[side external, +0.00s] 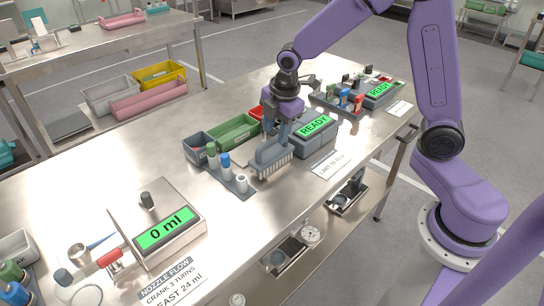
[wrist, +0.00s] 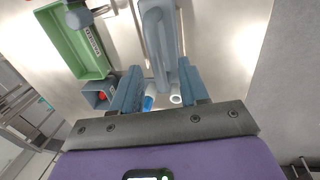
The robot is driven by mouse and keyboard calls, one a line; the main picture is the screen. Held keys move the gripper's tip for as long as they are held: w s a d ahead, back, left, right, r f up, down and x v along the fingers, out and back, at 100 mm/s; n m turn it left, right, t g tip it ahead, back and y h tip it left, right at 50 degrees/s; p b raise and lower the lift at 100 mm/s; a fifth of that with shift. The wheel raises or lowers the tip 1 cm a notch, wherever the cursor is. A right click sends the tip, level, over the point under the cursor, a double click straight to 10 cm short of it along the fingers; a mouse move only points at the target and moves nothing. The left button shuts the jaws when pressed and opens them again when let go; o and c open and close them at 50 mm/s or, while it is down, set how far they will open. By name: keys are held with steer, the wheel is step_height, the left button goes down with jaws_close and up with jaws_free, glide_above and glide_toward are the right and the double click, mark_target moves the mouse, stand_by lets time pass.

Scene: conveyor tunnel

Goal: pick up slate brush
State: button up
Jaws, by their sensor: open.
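The slate brush (side external: 271,157) sits on the steel bench near the middle of the side view, its pale bristles showing along the lower edge. In the wrist view the brush (wrist: 160,30) extends up from between my fingers, with its looped handle toward the camera. My gripper (side external: 282,132) is directly above the brush, pointing down. In the wrist view my gripper (wrist: 160,70) is open, with one blue-grey finger on each side of the brush handle. I cannot tell whether a finger touches it.
A green bin (side external: 233,131) and a slate bin (side external: 199,147) stand behind the brush. A READY display (side external: 314,125) stands close on the right. Bare steel lies in front.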

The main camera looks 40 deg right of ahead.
mark_target(273, 138)
steer(key=shift+w+d+f, duration=0.1)
steer(key=shift+w+f, duration=0.15)
steer(key=shift+f, duration=0.55)
steer(key=shift+w+a+f, duration=0.1)
steer(key=shift+w+f, duration=0.1)
steer(key=shift+f, duration=0.65)
steer(key=shift+w+d+f, duration=0.1)
steer(key=shift+w+f, duration=0.15)
steer(key=shift+f, duration=0.55)
jaws_close()
